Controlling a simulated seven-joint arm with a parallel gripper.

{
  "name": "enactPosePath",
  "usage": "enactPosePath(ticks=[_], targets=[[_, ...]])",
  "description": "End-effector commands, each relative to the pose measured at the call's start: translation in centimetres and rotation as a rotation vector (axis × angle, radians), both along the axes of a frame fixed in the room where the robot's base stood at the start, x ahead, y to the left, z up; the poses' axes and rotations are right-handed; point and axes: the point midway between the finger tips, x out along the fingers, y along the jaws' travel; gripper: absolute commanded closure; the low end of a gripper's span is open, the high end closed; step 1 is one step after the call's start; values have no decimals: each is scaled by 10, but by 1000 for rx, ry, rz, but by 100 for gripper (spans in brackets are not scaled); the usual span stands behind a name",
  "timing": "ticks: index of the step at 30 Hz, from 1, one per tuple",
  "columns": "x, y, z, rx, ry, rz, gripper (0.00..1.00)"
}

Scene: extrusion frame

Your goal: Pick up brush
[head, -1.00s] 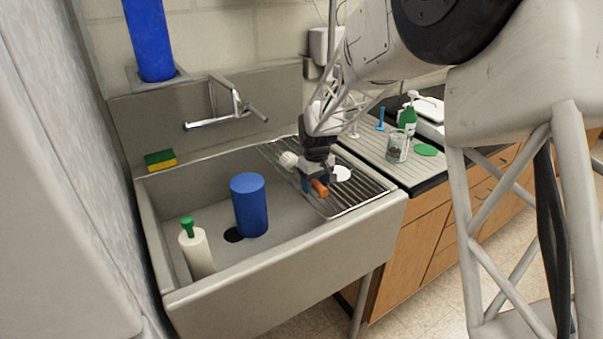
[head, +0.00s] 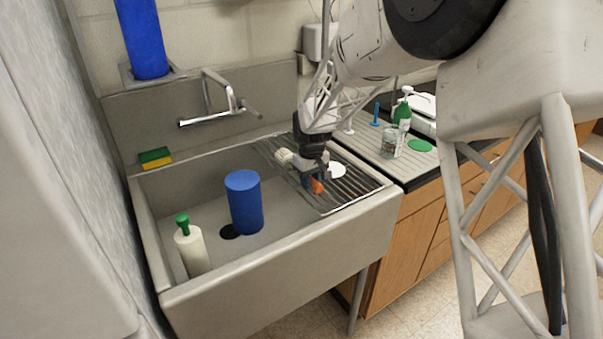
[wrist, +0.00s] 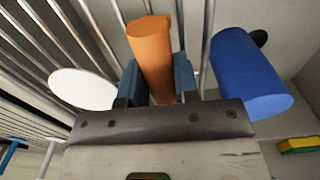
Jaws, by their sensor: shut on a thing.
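The brush has a white bristle head (head: 284,156) and an orange handle (head: 317,187). It is at the wire rack on the right side of the sink, and I cannot tell whether it touches the rack. My gripper (head: 310,177) comes down from above and is shut on the brush. In the wrist view the orange handle (wrist: 150,50) stands between the two blue fingers of my gripper (wrist: 158,82). The bristle head is hidden in the wrist view, and the fingers cover the middle of the brush in the head view.
A blue cylinder (head: 244,205) and a white bottle with a green top (head: 191,250) stand in the sink basin (head: 158,222). A white disc (head: 337,171) is by the rack (head: 345,190). A glass jar (head: 391,146) and green bottle (head: 402,113) stand on the right counter.

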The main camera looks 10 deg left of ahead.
Motion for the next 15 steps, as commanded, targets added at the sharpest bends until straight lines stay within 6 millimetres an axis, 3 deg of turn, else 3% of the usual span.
enactPosePath(ticks=[8,15], targets=[[0,0,6,0,0,0,94],[0,0,32,1,-2,0,94]])
